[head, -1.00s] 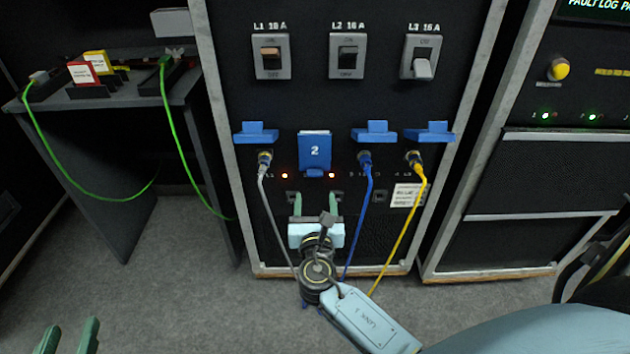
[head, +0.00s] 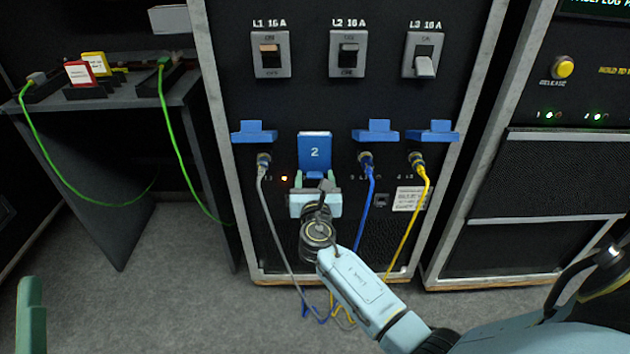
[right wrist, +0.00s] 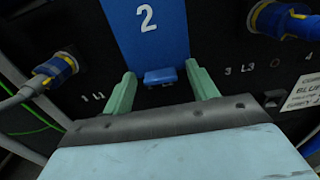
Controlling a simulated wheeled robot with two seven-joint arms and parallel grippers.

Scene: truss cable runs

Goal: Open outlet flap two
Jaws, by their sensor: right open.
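Outlet flap two (head: 314,150) is a blue plate marked 2, hanging down shut on the black panel. It also shows in the right wrist view (right wrist: 148,35), with a small blue lip (right wrist: 161,76) at its lower edge. My right gripper (head: 315,178) is open and empty just below and in front of the flap. In the right wrist view its two green fingers (right wrist: 162,92) stand either side of the lip, with gaps to it. Whether they touch the panel cannot be told. One green finger of my left gripper (head: 31,312) shows at the lower left; the rest is out of view.
The other blue flaps are raised, with grey (head: 263,170), blue (head: 367,175) and yellow (head: 420,170) cables plugged in below them. The cables hang down on both sides of my right arm. A dark table (head: 110,97) stands at the left.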

